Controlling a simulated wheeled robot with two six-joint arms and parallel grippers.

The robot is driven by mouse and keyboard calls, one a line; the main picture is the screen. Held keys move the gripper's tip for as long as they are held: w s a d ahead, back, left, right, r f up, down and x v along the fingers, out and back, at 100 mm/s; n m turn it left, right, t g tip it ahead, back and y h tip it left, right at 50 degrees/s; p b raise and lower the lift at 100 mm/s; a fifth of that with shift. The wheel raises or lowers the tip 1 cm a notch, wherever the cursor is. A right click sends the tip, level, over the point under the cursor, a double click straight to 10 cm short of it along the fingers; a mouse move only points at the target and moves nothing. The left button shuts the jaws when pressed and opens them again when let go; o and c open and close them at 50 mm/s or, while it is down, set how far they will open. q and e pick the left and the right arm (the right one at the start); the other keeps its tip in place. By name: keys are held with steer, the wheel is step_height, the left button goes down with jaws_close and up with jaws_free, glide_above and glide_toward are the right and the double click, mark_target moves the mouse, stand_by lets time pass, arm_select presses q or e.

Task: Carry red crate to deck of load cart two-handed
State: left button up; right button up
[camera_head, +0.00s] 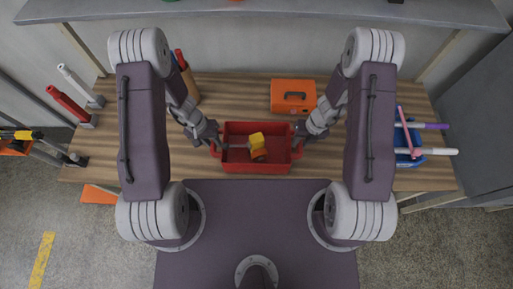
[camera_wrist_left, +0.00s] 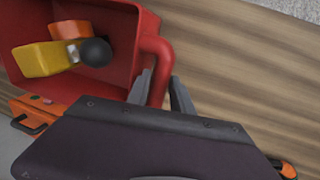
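The red crate (camera_head: 256,166) is at the middle of the wooden bench, near its front edge; I cannot tell if it rests on the wood. Inside lies a yellow and orange item (camera_head: 257,141) with a grey shaft. My left gripper (camera_head: 214,145) is at the crate's left handle. I cannot identify the load cart in these views.
An orange case (camera_head: 293,96) stands behind the crate on the bench (camera_head: 240,92). A blue holder (camera_head: 408,146) with pink, purple and white rods is at the right end. Red and white tools (camera_head: 68,103) stand at the left end. A shelf (camera_head: 260,12) spans the back.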

arm_select(q)
steer(key=shift+d+f, duration=0.2)
steer(key=shift+f, duration=0.5)
arm_select(e)
steer(key=shift+a+f, duration=0.1)
steer(key=shift+f, duration=0.6)
arm_select(q)
jaws_close()
arm_select(e)
jaws_close()
